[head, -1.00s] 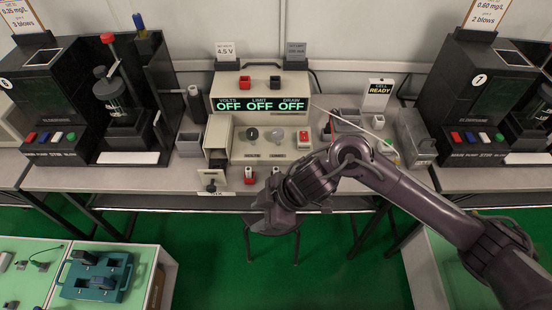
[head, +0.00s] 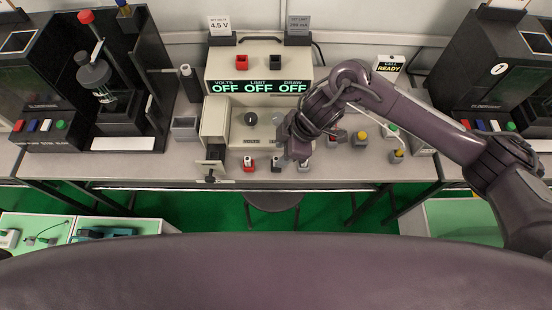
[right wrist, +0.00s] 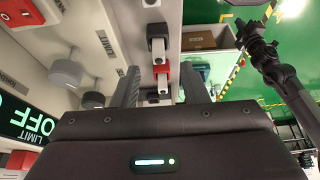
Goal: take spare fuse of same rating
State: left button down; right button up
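No fuse can be made out in either view. The cream power unit (head: 258,92) stands on the bench, its display reading OFF three times. A cream box (head: 214,128) with an opening is at its left front. My right gripper (head: 290,158) is over the bench front, before the unit's knobs. In the right wrist view its two fingers (right wrist: 161,88) are apart. A red-and-white connector (right wrist: 161,74) and a black-and-white connector (right wrist: 156,42) appear between or beyond them; neither is clearly held.
The red connector (head: 248,163) and black connector (head: 275,163) stand near the bench's front edge. A grey open cup (head: 185,128) is left of the unit. A yellow button box (head: 360,139) is to the right. Dark tester machines stand at both sides.

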aim_at(277, 159)
jog(key=shift+x, duration=2)
jog(key=shift+d, duration=0.2)
grip_shut()
jog(key=shift+w, duration=0.1)
